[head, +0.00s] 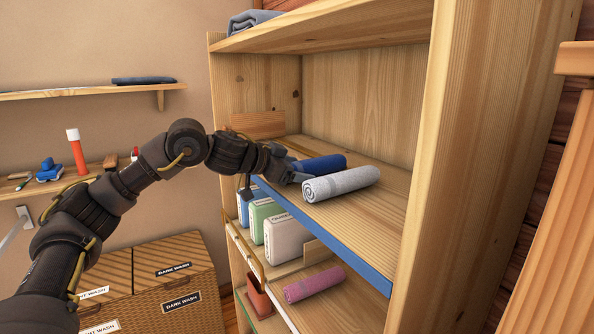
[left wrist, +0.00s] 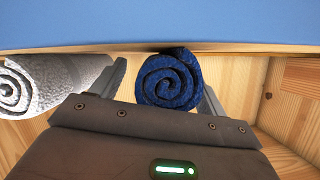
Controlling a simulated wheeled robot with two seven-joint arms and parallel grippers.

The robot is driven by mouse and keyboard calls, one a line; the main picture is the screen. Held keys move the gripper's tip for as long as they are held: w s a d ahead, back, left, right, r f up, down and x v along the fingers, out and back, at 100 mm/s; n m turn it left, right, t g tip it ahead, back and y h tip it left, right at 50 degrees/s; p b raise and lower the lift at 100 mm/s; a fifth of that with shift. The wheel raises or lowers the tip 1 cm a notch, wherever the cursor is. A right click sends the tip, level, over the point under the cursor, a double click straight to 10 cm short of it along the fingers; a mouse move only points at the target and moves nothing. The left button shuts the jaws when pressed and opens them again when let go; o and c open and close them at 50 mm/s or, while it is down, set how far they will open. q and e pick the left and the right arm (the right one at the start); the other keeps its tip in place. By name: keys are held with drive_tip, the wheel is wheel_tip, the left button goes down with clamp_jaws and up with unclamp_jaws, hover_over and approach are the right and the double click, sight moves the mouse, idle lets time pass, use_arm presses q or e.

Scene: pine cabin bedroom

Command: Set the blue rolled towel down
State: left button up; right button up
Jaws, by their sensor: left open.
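The blue rolled towel (head: 325,164) lies on the middle shelf (head: 374,217) of the pine unit, beside a grey rolled towel (head: 341,184). Its spiral end shows in the left wrist view (left wrist: 168,80). My left gripper (head: 293,168) is at the shelf's front edge with its fingers open, one on each side of the blue towel's near end. In the left wrist view a gap shows between the towel and the left-hand finger; the other finger looks close to it, and contact cannot be told. My right gripper is not in view.
A blue strip (head: 332,243) runs along the shelf's front edge. Boxes (head: 284,238) and a pink rolled towel (head: 313,284) are on the shelf below. A folded grey cloth (head: 251,21) lies on top. The shelf right of the grey towel is clear.

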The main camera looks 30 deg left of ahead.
use_arm(q)
drive_tip(key=b+v, duration=0.2)
drive_tip(key=v, duration=0.9)
drive_tip(key=shift+s, duration=0.3)
drive_tip(key=shift+a+r, duration=0.15)
